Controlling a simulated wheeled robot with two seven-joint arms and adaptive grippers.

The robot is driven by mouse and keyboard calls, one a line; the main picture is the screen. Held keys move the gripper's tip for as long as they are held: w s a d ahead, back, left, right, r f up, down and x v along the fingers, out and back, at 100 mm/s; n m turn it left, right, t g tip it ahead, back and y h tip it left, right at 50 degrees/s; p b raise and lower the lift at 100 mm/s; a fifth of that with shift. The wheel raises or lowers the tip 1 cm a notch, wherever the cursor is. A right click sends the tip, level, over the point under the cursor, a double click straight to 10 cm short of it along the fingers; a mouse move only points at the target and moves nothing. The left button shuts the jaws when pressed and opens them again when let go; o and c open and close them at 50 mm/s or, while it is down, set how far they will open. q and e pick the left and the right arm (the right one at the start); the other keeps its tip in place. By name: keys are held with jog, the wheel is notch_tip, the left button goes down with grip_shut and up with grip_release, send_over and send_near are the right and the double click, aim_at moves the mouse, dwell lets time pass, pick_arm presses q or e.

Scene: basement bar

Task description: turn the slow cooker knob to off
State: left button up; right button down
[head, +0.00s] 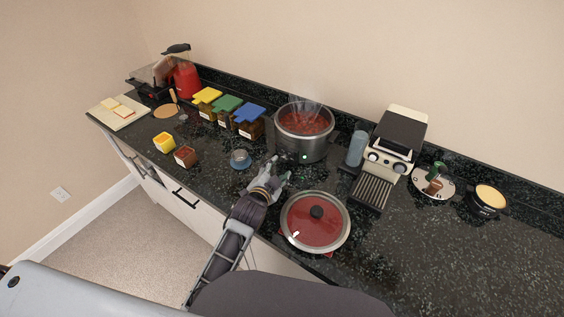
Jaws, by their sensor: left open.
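The slow cooker (312,148) stands on the dark counter near the wall. It is a metal pot with no lid on, with red food inside and steam above it. A small green light shows low on its front. Its knob is too small to make out, so I cannot tell its setting. My left gripper (279,173) is open, a little in front and to the left of the cooker, and appears apart from it. My right gripper is not in view.
A round glass lid (315,228) lies right of my left arm. A coffee machine (389,155) and a clear cylinder (356,149) stand right of the cooker. The right counter front is clear.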

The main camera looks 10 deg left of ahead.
aim_at(284, 160)
pick_arm(q)
jog(key=shift+x, duration=3.05)
jog(key=shift+c, duration=0.2)
jog(key=c, duration=1)
